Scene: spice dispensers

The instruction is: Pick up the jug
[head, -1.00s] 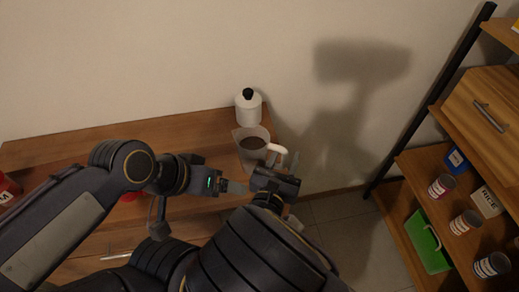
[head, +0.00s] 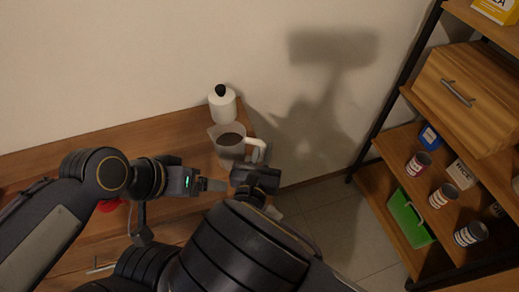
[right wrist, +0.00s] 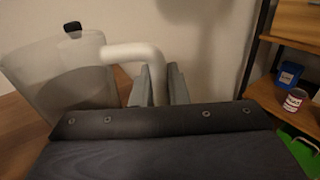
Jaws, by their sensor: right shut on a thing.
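The jug (head: 228,153) is clear, with dark brown contents and a thick white handle. It is upright at the right end of the wooden cabinet top, and its base does not show clearly. It also shows at the left of the right wrist view (right wrist: 75,88), with its handle (right wrist: 132,52) reaching to my fingers. My right gripper (head: 259,163) is shut on the jug's handle; its fingers also show in the wrist view (right wrist: 160,86). My left gripper (head: 212,185) is in front of the jug and apart from it; its finger opening is unclear.
A white canister with a black knob (head: 222,106) stands right behind the jug, near the wall. A shelf (head: 375,178) at the right holds several cans, boxes and a green bin (head: 410,220).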

